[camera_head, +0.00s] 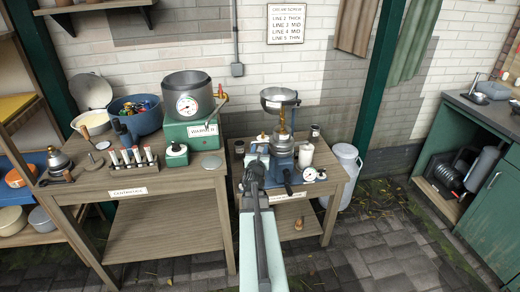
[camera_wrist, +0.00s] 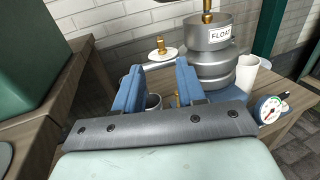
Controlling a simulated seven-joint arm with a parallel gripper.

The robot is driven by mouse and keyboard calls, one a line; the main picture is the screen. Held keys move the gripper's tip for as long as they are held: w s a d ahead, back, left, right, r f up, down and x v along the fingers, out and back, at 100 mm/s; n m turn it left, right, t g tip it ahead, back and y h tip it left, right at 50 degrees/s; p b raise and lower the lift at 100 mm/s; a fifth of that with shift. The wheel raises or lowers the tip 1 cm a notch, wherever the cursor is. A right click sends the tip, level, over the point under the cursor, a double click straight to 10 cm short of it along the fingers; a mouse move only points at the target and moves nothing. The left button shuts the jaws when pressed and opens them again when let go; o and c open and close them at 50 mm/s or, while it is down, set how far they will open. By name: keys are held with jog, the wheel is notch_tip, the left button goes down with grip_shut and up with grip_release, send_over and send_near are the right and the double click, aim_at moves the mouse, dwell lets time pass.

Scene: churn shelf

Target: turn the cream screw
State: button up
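The separator (camera_head: 281,148) stands on the small wooden stand, with a metal bowl on top and a brass column under it. In the wrist view its grey stacked body (camera_wrist: 205,68) carries a FLOAT label. A small brass piece (camera_wrist: 178,99) shows low between my fingers, partly hidden; I cannot tell whether it is the cream screw. A brass knob on a pale disc (camera_wrist: 160,46) shows beyond the fingertips. My gripper (camera_wrist: 161,76) has its blue fingers apart with nothing visibly held. In the head view my gripper (camera_head: 257,150) is at the separator's left front, partly hidden by my arm.
A wall sign (camera_head: 286,23) lists cream screw lines from thick to thin. A white cup (camera_head: 306,155) and a round gauge (camera_head: 309,174) are right of the separator; the gauge also shows in the wrist view (camera_wrist: 269,109). A green warmer (camera_head: 190,132) stands on the left table.

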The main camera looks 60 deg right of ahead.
jog(key=s+d+r+m+g, duration=0.3)
jog(key=d+r+m+g, duration=0.25)
jog(key=m, duration=0.55)
jog(key=s+d+r+m+g, duration=0.4)
jog(key=d+m+g, duration=0.15)
jog(key=m, duration=0.65)
jog(key=m+t+y, duration=0.5)
jog(key=m+y, duration=0.7)
jog(key=m, duration=0.1)
send_near(263, 133)
jog(key=x, duration=0.8)
jog(key=shift+w, duration=0.1)
grip_shut()
